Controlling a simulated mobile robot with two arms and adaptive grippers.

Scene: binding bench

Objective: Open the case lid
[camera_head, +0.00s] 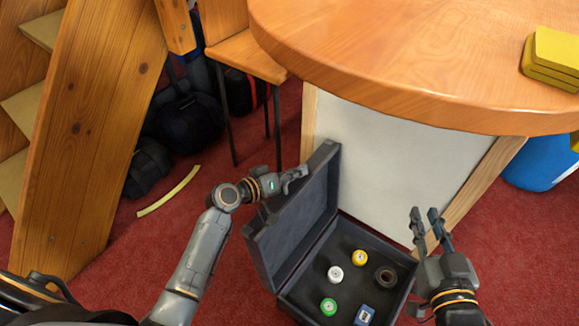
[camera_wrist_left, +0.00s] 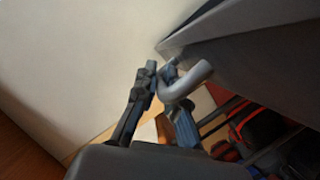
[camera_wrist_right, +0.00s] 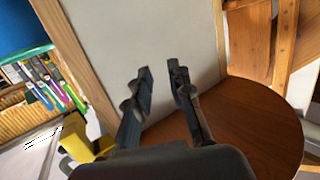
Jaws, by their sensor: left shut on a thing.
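The dark grey case (camera_head: 349,262) has its lid (camera_head: 298,222) raised steeply, so the inside shows. My left gripper (camera_head: 300,174) is at the outer side of the raised lid, near its top edge.
A round wooden table (camera_head: 420,60) overhangs behind. Dark bags (camera_head: 188,122) lie at the left.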

